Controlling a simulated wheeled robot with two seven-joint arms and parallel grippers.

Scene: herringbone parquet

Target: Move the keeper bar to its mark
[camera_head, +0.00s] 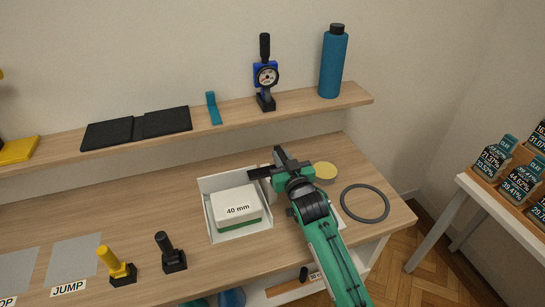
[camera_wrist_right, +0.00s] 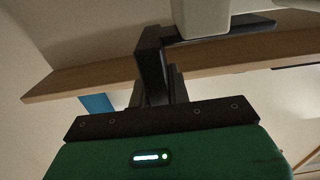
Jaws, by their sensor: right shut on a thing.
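My right gripper (camera_head: 268,170) reaches in on a green arm, over the right rim of the white tray (camera_head: 235,238). In the wrist view its dark fingers (camera_wrist_right: 172,65) are shut on a pale grey block (camera_wrist_right: 200,16), cut off by the top edge. The same pale block (camera_head: 265,188) seems to show just under the fingers in the head view. I cannot tell whether it is the keeper bar. Grey plates lie at the front left, one labelled JUMP (camera_head: 75,258) and one partly cut off (camera_head: 14,272). My left gripper is not in view.
A white box marked 40 mm (camera_head: 237,208) sits in the tray. Yellow (camera_head: 117,268) and black (camera_head: 170,254) handled pieces stand at front. The shelf (camera_head: 290,107) holds a gauge (camera_head: 266,77) and bottle (camera_head: 332,65).

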